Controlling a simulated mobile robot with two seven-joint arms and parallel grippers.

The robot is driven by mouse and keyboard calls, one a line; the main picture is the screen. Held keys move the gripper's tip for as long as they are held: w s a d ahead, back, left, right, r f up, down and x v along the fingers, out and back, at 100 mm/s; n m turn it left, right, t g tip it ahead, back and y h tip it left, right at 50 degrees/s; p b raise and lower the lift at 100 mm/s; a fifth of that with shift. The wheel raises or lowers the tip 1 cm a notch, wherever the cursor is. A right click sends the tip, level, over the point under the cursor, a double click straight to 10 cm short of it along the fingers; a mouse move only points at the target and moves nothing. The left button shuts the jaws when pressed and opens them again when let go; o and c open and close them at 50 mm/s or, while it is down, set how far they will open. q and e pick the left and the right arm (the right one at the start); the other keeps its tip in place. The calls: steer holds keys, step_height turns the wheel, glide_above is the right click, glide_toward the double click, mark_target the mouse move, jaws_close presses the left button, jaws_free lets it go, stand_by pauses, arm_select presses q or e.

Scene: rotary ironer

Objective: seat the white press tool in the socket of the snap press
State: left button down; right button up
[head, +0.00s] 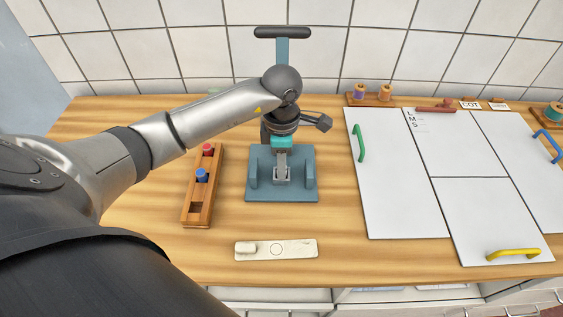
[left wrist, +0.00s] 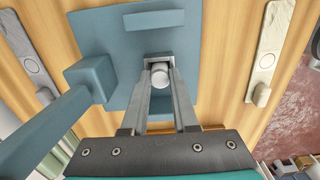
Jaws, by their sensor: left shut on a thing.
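The snap press has a blue-grey base (head: 258,190) on the table, with a dark handle (head: 283,33) at the top of its column. My left gripper (head: 281,172) points down over the middle of the base. In the left wrist view its fingers (left wrist: 160,92) are shut on the white press tool (left wrist: 159,78), which shows as a small round pale end. A grey metal socket (left wrist: 158,57) lies right at the fingertips. I cannot tell whether the tool is inside it or just above. The arm hides part of the press column. My right gripper is not in view.
A wooden rack (head: 190,211) with a red-topped and a blue-topped tool stands left of the press. A cream plate with a knob (head: 296,249) lies in front. White panels with coloured handles (head: 388,205) lie to the right. Thread spools (head: 384,92) stand behind.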

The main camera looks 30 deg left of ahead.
arm_select(q)
steer(key=shift+f, duration=0.15)
steer(key=c, duration=0.7)
jaws_free()
steer(key=shift+r, duration=0.25)
step_height(320, 180, up, 12)
steer(key=shift+f, duration=0.1)
